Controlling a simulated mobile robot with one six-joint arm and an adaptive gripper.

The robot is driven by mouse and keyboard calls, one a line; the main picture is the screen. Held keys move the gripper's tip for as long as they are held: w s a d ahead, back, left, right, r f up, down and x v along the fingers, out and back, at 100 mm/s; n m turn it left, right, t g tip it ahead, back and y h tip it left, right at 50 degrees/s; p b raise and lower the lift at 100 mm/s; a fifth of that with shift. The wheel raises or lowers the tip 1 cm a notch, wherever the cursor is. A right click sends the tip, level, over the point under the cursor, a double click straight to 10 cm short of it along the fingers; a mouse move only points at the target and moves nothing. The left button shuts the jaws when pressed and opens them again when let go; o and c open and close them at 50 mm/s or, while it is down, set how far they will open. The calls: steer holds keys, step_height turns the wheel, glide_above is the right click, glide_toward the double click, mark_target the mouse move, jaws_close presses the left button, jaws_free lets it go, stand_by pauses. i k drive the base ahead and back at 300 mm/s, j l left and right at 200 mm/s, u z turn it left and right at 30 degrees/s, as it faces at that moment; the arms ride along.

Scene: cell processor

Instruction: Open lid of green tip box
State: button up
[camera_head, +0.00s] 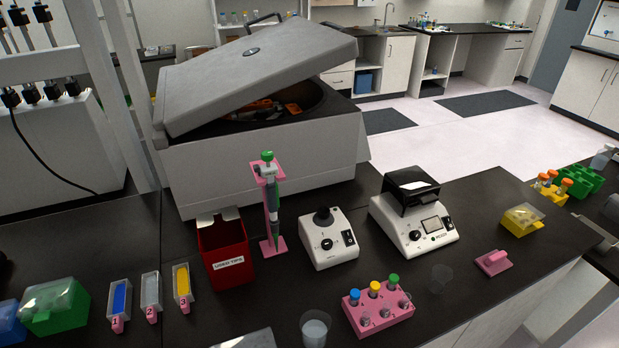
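The green tip box (58,311) stands on the dark bench at the lower left. It has a green base and a clear, frosted lid (50,296) that looks shut on top. A blue box at the left edge stands right beside it, partly cut off by the picture edge. My gripper is not in view.
Numbered reservoirs (150,297) stand right of the green box. Further right are a red used-tips bin (226,252), a pipette on a pink stand (270,205), a vortex mixer (327,240) and a pink tube rack (378,310). A large centrifuge (262,150) with a raised lid stands behind.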

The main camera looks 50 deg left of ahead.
mark_target(44, 316)
steer(key=u, duration=0.95)
steer(key=k+u, duration=0.1)
steer(key=u, duration=0.35)
steer(key=j+u, duration=0.1)
steer(key=u, duration=0.8)
steer(key=j+u, duration=0.1)
steer(key=u, duration=0.85)
steer(key=i+l+u, duration=0.2)
steer(key=i, duration=0.3)
